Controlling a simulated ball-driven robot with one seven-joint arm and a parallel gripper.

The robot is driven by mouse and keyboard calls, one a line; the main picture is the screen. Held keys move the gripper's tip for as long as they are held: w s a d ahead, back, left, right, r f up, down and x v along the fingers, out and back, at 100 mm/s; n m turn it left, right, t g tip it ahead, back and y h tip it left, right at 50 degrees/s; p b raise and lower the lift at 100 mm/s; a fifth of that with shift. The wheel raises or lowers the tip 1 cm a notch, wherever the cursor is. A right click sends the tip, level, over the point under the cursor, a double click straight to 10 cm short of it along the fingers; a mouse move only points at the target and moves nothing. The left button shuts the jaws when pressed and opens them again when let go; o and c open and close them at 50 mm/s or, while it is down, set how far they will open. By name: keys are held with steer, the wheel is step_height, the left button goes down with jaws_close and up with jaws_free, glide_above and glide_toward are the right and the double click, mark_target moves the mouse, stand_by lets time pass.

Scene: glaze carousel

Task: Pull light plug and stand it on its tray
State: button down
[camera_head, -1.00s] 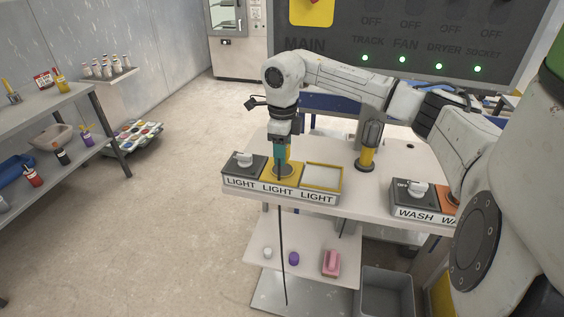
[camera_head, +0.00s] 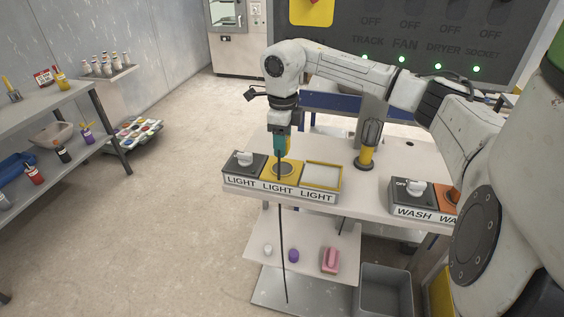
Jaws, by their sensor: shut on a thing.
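My gripper (camera_head: 281,138) points straight down over the middle LIGHT block and is shut on the light plug (camera_head: 280,151), which looks teal and is small here. A black cord hangs from it, in front of the bench, down towards the lower shelf. The yellow socket block (camera_head: 268,177) with its round metal socket is right below the plug. The plug's lower end seems to be just above the socket, but the cord makes this hard to tell. The light tray (camera_head: 322,175), pale with a yellow rim, is empty to the right of the socket.
A dark switch block with a white knob (camera_head: 244,159) is left of the socket. The WASH switch (camera_head: 415,191) is further right. Below are a shelf with small items and a grey bin (camera_head: 387,290).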

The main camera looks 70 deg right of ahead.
steer(key=shift+s, duration=0.15)
stand_by(0.3)
steer(key=b, duration=0.3)
glide_above(321, 176)
stand_by(1.3)
steer(key=shift+f+b, duration=2.65)
steer(key=shift+f, duration=0.4)
steer(key=shift+c, duration=2.3)
jaws_free()
steer(key=shift+r, duration=0.15)
step_height(321, 176, up, 18)
steer(key=p, duration=0.3)
steer(key=shift+f+p, duration=0.2)
steer(key=shift+p, duration=0.2)
